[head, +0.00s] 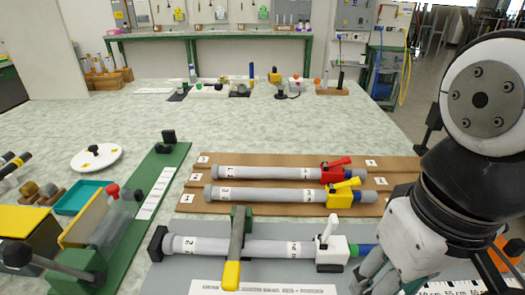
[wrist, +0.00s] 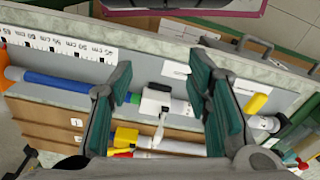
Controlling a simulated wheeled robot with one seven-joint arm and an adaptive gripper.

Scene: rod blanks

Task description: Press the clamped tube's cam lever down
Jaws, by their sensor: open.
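The clamped tube (head: 200,246) is grey and lies in the front fixture under a clamp with a yellow handle (head: 232,272). A white cam block (head: 331,258) sits at its right end, and a blue rod (head: 362,249) comes out beyond it. The white cam lever (head: 328,231) stands up from the block. In the wrist view the cam block (wrist: 156,100), the lever (wrist: 159,135) and the blue rod (wrist: 60,86) show between or beside my fingers. My gripper (head: 374,272) is open and empty, right of the block; its fingers (wrist: 165,88) frame the block in the wrist view.
Two more grey tubes, with a red cam block (head: 331,174) and a yellow one (head: 340,197), lie on a brown board (head: 190,190) behind. A green fixture (head: 165,185) and a teal tray (head: 82,198) are at left. A printed ruler (head: 450,287) lies front right.

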